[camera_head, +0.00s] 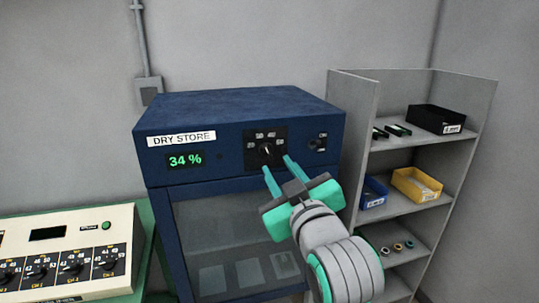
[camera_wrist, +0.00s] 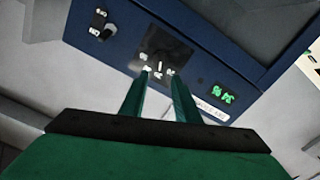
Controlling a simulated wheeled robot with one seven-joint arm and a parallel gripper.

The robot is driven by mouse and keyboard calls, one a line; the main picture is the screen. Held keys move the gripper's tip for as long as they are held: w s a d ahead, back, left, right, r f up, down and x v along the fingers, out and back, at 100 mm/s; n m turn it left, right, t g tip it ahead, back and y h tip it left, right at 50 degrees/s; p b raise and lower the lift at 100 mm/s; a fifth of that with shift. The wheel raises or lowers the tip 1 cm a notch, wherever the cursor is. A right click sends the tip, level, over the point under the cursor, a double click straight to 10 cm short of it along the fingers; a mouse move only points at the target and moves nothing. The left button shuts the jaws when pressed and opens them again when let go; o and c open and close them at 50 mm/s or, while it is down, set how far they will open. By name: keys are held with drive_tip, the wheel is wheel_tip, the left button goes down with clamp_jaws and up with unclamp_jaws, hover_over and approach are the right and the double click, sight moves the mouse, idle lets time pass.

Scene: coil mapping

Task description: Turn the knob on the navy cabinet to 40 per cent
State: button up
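The navy cabinet (camera_head: 230,112) carries a "DRY STORE" label and a green display (camera_head: 185,160) reading 34 %. Its knob (camera_head: 266,150) sits on a black dial plate with several marks, right of the display. My gripper (camera_head: 277,164) is in front of the dial with its two teal fingers apart and nothing between them. In the wrist view, the open fingers (camera_wrist: 162,75) point at the dial plate (camera_wrist: 166,50), with the knob's pale pointer between the tips. The fingers appear short of the knob; the exact gap is hard to tell.
A small switch (camera_head: 320,143) is at the cabinet's right front. A grey shelf (camera_head: 415,150) with a black bin (camera_head: 436,118), a yellow bin (camera_head: 416,184) and a blue bin (camera_head: 373,191) stands on the right. A beige control panel (camera_head: 62,255) with several dials is at lower left.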

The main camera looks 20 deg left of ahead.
sight(267, 151)
drive_tip(key=x, duration=0.8)
drive_tip(key=shift+a, duration=0.1)
drive_tip(key=shift+c, duration=0.6)
clamp_jaws()
